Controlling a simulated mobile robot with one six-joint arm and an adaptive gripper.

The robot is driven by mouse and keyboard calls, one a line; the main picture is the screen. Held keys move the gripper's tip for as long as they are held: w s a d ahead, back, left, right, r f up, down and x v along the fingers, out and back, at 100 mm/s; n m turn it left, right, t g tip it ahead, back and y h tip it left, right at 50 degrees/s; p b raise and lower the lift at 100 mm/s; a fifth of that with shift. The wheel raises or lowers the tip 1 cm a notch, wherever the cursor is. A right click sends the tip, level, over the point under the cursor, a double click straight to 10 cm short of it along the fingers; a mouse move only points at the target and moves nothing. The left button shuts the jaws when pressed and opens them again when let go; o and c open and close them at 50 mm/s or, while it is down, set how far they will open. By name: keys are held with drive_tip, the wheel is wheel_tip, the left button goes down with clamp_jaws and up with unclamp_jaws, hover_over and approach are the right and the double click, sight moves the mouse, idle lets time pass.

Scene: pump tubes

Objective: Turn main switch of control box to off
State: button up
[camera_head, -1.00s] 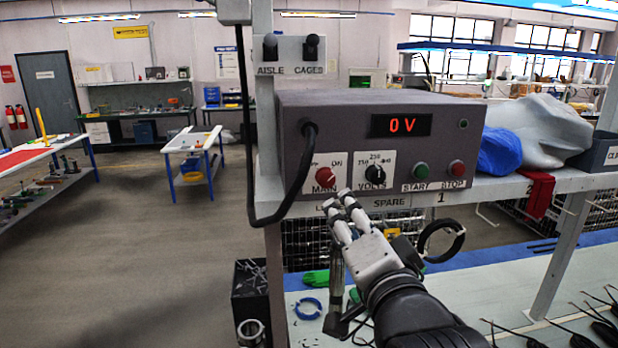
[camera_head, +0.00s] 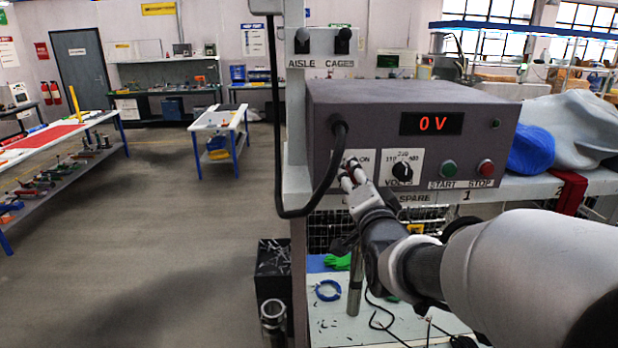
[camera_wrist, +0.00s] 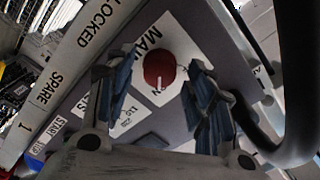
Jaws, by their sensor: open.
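The grey control box (camera_head: 365,105) stands on a shelf, with a red display (camera_head: 431,123) reading "0 V". My gripper (camera_head: 350,170) is at the lower left of its front panel and mostly hides the red main switch and its label in the head view. In the wrist view the round red main switch (camera_wrist: 159,68) shows a pale pointer line, and lies between and just beyond the two open fingers (camera_wrist: 165,92). The fingers look apart from the knob, one on each side. Nothing is held.
A black cable (camera_head: 341,150) loops from the panel just left of the switch; it passes close to a finger in the wrist view. The volts knob (camera_head: 402,171), green start button (camera_head: 448,168) and red stop button (camera_head: 486,168) sit to the right. A blue bag (camera_head: 530,150) lies beside the box.

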drive_tip(key=shift+c, duration=0.4)
drive_tip(key=c, duration=1)
drive_tip(key=shift+f+n+b, duration=0.1)
drive_tip(key=shift+n+b, duration=0.3)
drive_tip(key=shift+b, duration=0.25)
drive_tip(key=n+b, duration=1.6)
drive_tip(key=shift+n, duration=0.7)
drive_tip(key=o, duration=1.1)
drive_tip(key=shift+w, duration=0.1)
